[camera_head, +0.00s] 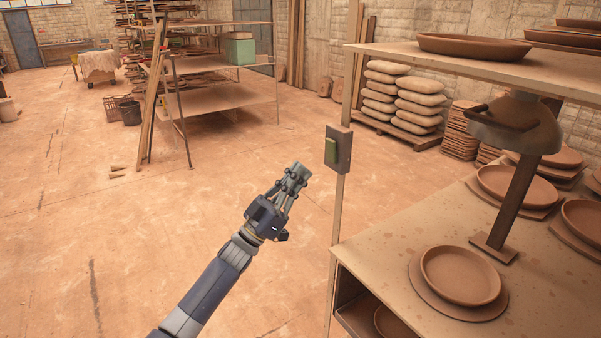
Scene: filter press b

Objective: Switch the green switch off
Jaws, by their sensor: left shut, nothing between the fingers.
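The green switch (331,151) is a green rocker in a dark grey box. The box (345,149) is fixed to an upright post at the front left corner of the shelving. I cannot tell from this view whether the switch is on or off. My left gripper (297,171) is shut and empty. It appears a little left of and below the switch box, with a gap between them in the picture. My right gripper does not show.
The post (337,210) stands beside a worktable (385,246) with clay plates (461,275) and a dark stand (515,190). An upper shelf (450,62) holds more plates. Stacked sacks (418,103) lie behind. Open floor (120,230) stretches to the left.

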